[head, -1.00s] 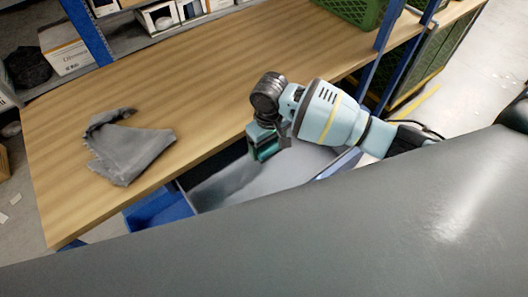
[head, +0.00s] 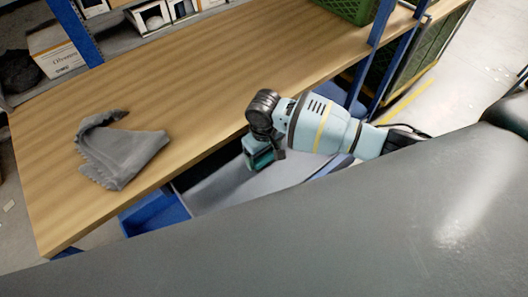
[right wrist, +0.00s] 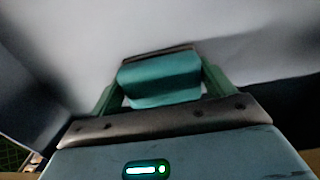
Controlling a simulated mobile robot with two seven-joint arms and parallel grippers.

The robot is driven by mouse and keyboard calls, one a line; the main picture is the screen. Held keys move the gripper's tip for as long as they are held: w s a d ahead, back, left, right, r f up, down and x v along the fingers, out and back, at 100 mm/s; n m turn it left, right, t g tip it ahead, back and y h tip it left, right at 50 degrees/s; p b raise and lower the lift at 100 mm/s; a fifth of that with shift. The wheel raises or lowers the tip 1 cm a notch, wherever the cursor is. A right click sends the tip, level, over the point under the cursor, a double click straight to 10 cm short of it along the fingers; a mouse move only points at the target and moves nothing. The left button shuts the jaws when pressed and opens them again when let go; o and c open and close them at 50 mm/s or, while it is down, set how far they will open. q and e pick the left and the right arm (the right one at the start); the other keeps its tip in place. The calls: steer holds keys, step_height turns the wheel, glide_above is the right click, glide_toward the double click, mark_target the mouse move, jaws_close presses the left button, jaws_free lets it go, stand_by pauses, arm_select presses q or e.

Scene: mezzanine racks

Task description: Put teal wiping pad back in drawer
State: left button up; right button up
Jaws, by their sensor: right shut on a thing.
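The teal wiping pad (right wrist: 162,80) is between the fingers of my right gripper (right wrist: 160,88), which is shut on it. In the head view my right gripper (head: 262,160) points down into the open drawer (head: 215,190) under the table's front edge. The pad is mostly hidden by the gripper there. In the right wrist view the drawer's pale grey floor (right wrist: 80,40) lies beyond the pad; I cannot tell whether the pad touches it. My left gripper is not in view.
A crumpled grey cloth (head: 125,155) lies on the wooden table (head: 190,90) at left. A blue drawer front (head: 155,212) juts out below the table. A blue post (head: 383,25) and green crate (head: 345,8) stand at the back right. The middle tabletop is clear.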

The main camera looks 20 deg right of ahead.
steer(key=o, duration=0.9)
steer(key=shift+f, duration=0.1)
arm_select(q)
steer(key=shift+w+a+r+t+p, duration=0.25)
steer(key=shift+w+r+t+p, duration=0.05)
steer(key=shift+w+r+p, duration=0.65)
arm_select(e)
step_height(320, 180, up, 12)
steer(key=shift+r, duration=0.2)
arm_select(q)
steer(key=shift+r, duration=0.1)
